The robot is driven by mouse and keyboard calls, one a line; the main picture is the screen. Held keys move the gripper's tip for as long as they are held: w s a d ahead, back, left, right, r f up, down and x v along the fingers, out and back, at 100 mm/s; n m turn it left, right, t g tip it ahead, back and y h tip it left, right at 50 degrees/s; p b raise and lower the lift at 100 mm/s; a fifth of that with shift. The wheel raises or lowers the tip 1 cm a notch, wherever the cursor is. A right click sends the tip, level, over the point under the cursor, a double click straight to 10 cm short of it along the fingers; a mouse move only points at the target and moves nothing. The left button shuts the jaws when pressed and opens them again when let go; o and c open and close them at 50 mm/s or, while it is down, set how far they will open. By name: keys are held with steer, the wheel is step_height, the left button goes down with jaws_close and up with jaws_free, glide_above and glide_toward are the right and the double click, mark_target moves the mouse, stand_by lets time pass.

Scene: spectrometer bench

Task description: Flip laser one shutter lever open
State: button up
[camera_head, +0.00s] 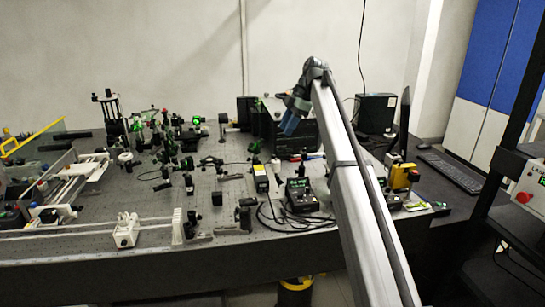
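My arm rises from the bottom right and bends over the back middle of the bench. Its blue-grey end (292,121) hangs in front of a large black box (308,138), apparently above the bench top. My gripper's fingers cannot be made out, so whether they are open or shut does not show. I cannot tell which unit is laser one. A small box with a yellow label (260,178) and a yellow unit with a red part (401,176) stand on the bench. No shutter lever is clear enough to identify or to read its position.
The optical bench (230,232) carries several black mounts, some lit green, at left of centre. A black controller (301,195) with cables sits near the front. A keyboard (452,172) and a panel with a red button (524,196) are at right. My arm hides part of the bench.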

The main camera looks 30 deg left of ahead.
steer(key=x, duration=1.3)
jaws_close()
